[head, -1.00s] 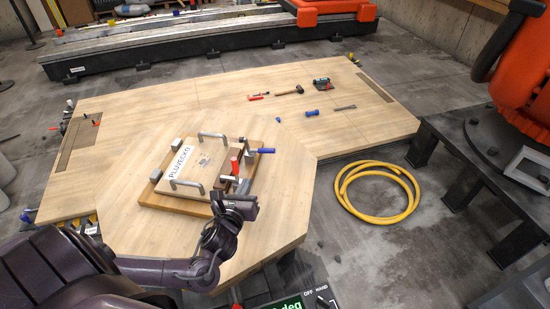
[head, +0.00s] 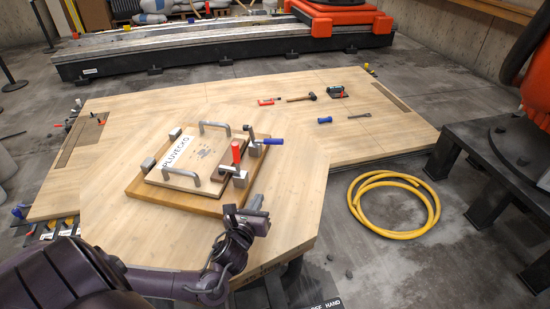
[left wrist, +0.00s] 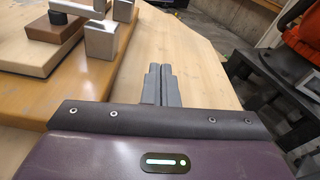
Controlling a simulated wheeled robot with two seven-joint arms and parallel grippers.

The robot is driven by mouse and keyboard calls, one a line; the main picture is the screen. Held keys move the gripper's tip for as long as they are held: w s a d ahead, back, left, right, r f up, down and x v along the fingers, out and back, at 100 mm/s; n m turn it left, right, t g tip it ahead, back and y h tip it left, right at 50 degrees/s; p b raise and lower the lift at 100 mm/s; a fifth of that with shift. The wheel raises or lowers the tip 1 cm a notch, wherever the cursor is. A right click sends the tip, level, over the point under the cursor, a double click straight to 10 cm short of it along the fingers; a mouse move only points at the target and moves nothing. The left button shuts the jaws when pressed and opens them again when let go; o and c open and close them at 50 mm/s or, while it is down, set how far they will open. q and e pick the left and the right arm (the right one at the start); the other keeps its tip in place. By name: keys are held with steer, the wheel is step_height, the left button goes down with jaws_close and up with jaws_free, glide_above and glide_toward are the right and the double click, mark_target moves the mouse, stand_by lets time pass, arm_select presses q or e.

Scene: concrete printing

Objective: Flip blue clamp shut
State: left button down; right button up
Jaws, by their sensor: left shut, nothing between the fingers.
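The blue clamp (head: 271,141) shows its blue handle sticking out to the right at the right corner of the wooden board assembly. A red-handled clamp (head: 236,152) stands upright on the near right side of the same board. My left gripper (head: 257,203) is shut and empty, in front of the board's near right corner and apart from the blue clamp. In the left wrist view its closed fingers (left wrist: 160,86) point over the tabletop, right of metal blocks (left wrist: 101,40) on the board. The blue handle is not visible there. My right gripper is not in view.
The board (head: 150,196) with a PLUVECKO plate (head: 200,160) and two metal handles sits on the octagonal wooden table (head: 283,213). A hammer (head: 302,98) and other tools lie farther back. A yellow hose (head: 355,205) lies on the floor at right.

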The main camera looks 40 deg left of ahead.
arm_select(q)
steer(key=b+x, duration=0.1)
steer(key=x, duration=1.8)
steer(key=shift+w, duration=0.1)
steer(key=shift+w+a+r+p, duration=0.2)
steer(key=shift+r+p, duration=0.25)
steer(key=shift+r, duration=0.15)
steer(key=shift+w+a+r+p, duration=0.15)
steer(key=shift+w+r+p, duration=0.1)
steer(key=shift+r+p, duration=0.25)
steer(key=shift+w+a+r, duration=0.1)
steer(key=shift+a+r, duration=0.1)
steer(key=shift+r, duration=0.55)
steer(key=shift+f, duration=0.1)
